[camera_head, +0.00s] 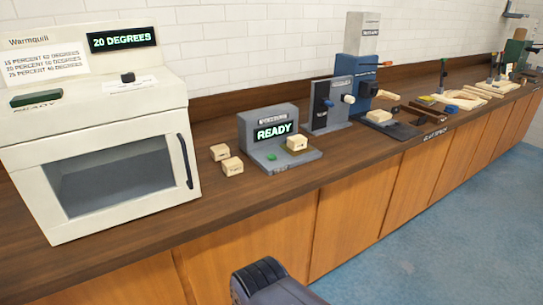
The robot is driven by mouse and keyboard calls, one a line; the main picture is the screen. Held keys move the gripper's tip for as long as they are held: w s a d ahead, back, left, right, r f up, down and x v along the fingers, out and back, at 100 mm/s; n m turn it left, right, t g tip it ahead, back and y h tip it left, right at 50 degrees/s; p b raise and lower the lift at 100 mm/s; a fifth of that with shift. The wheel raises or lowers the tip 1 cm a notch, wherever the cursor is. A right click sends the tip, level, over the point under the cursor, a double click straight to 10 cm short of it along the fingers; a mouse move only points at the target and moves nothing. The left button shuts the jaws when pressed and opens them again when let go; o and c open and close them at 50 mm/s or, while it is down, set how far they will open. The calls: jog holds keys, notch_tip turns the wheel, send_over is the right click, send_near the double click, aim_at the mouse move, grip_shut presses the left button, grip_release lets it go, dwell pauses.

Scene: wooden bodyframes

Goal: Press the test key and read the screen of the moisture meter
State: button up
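The moisture meter (256,127) is a grey device on the wooden counter, right of the white oven. Its dark screen (272,131) shows "READY" in light letters. A small green key (271,157) is on the low front part of its base. A pale wooden block (297,143) sits on the base at the right, below the screen. A dark rounded part of my own arm shows at the bottom edge of the picture, well in front of the counter. My gripper's fingers are not in view.
Two pale wooden blocks (232,166) lie on the counter (265,189) left of the meter. A white oven (95,140) reading "20 DEGREES" stands further left. A blue and grey machine (350,80) stands right. The counter's front strip before the meter is clear.

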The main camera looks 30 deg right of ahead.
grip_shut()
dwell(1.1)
